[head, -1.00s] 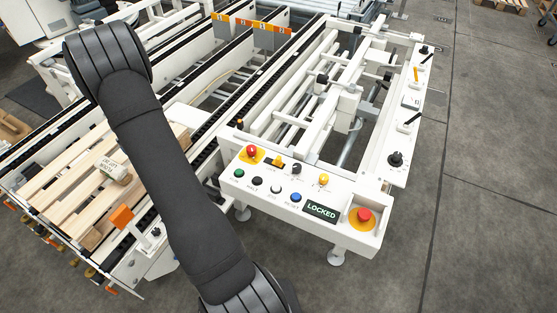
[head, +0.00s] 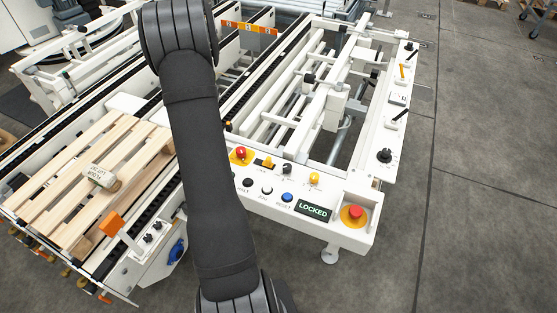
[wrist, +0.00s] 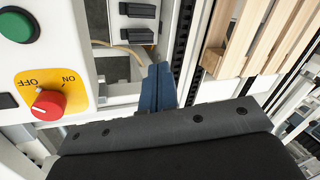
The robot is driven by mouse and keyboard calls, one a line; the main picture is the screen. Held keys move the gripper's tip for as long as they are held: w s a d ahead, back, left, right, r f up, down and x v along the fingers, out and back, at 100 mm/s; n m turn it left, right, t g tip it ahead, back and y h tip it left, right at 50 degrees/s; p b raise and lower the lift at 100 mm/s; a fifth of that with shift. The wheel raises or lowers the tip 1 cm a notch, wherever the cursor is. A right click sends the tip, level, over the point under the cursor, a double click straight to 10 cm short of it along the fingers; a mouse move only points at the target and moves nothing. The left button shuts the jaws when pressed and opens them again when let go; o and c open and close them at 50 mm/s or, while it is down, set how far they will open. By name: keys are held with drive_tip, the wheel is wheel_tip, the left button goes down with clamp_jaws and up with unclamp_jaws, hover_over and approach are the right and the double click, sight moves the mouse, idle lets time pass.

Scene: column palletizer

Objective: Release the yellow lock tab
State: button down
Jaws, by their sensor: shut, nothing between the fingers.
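A small yellow-orange tab (head: 266,163) stands on the white control panel (head: 345,232), between a red knob on a yellow plate and a black knob. Its label is too small to read. The panel's display (head: 313,211) reads LOCKED. A longer yellow lever (head: 402,71) sits on the right rail; I cannot tell for certain which is the lock tab. In the wrist view my gripper (wrist: 158,76) is shut and empty, its blue-grey fingers together beside a white machine frame. The head view does not show my gripper. Neither yellow piece shows in the wrist view.
A red rotary switch (wrist: 48,104) marked OFF and ON and a green button (wrist: 18,25) are left of my gripper. A pallet (head: 95,180) bearing a small labelled block (head: 101,178) lies left of my arm. A red emergency button (head: 355,212) is at the panel's right end.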

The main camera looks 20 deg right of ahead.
sight(267, 158)
drive_tip(key=s+d+m+y, duration=0.1)
drive_tip(key=s+d+m, duration=0.2)
drive_tip(key=d, duration=0.2)
drive_tip(key=s+d+r+m, duration=0.1)
drive_tip(key=s+d+m, duration=0.3)
drive_tip(key=d, duration=0.2)
drive_tip(key=s+d+m+t+y, duration=0.1)
drive_tip(key=s+d+m, duration=0.2)
drive_tip(key=d, duration=0.3)
drive_tip(key=shift+s+r+m+y, duration=0.2)
drive_tip(key=shift+r+m+y, duration=0.1)
drive_tip(key=shift+m, duration=0.4)
drive_tip(key=s+d+r+m+t, duration=0.3)
drive_tip(key=s+d+m, duration=0.7)
drive_tip(key=d+m, duration=0.1)
drive_tip(key=shift+t+y, duration=0.3)
drive_tip(key=shift+y, duration=0.1)
drive_tip(key=shift+f, duration=0.1)
drive_tip(key=x, duration=0.9)
drive_tip(key=shift+w+a+f, duration=0.2)
drive_tip(key=shift+f, duration=0.15)
drive_tip(key=shift+w+a, duration=1.2)
drive_tip(key=shift+r, duration=0.1)
